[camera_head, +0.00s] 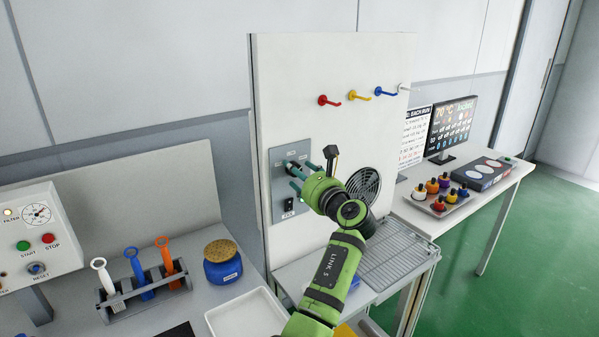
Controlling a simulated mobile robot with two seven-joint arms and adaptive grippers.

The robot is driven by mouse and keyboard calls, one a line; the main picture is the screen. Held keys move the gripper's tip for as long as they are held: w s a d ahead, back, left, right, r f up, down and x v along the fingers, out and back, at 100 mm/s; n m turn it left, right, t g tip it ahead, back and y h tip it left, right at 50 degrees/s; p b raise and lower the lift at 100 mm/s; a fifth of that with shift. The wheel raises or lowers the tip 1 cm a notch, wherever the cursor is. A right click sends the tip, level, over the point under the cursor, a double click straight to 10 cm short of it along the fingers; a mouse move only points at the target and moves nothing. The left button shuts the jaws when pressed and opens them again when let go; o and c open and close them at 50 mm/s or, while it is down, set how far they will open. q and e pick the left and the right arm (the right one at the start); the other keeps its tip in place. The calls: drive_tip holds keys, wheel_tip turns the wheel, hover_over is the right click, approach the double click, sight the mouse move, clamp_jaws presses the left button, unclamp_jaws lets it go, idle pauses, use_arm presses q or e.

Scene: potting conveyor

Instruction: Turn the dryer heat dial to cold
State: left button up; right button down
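The grey dryer control panel (279,206) is fixed to the white upright board, left of a round fan grille (364,185). The heat dial is mostly hidden behind my gripper; only dark parts show near the upper fingertip, and its setting cannot be read. A black rocker switch (289,205) sits lower on the panel. One green arm of mine, taken as the left, rises from the bottom middle. Its gripper (291,174) points left at the panel with teal fingers apart, close to the panel's upper half. Whether they touch the dial cannot be told. My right gripper is not in view.
A wire rack (397,252) lies below the grille. Red (328,101), yellow (357,96) and blue (385,92) hooks are above. A blue jar (222,266), a white tray (247,316) and a tool holder (147,291) stand left. A bottle tray (440,205) is right.

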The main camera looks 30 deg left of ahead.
use_arm(q)
drive_tip(key=shift+c, duration=1.2)
drive_tip(key=c, duration=0.9)
drive_tip(key=shift+w+f+n+g+y+b, duration=0.15)
drive_tip(key=shift+n+g+y+b, duration=0.15)
drive_tip(key=shift+n+b, duration=3.5)
drive_tip(key=shift+s+f+n+g+y+b, duration=0.15)
drive_tip(key=shift+n+g+b, duration=0.15)
drive_tip(key=shift+n+b, duration=3.5)
drive_tip(key=shift+w+f+n+g+y+b, duration=0.25)
drive_tip(key=shift+n+b, duration=2.05)
drive_tip(key=shift+n, duration=2.9)
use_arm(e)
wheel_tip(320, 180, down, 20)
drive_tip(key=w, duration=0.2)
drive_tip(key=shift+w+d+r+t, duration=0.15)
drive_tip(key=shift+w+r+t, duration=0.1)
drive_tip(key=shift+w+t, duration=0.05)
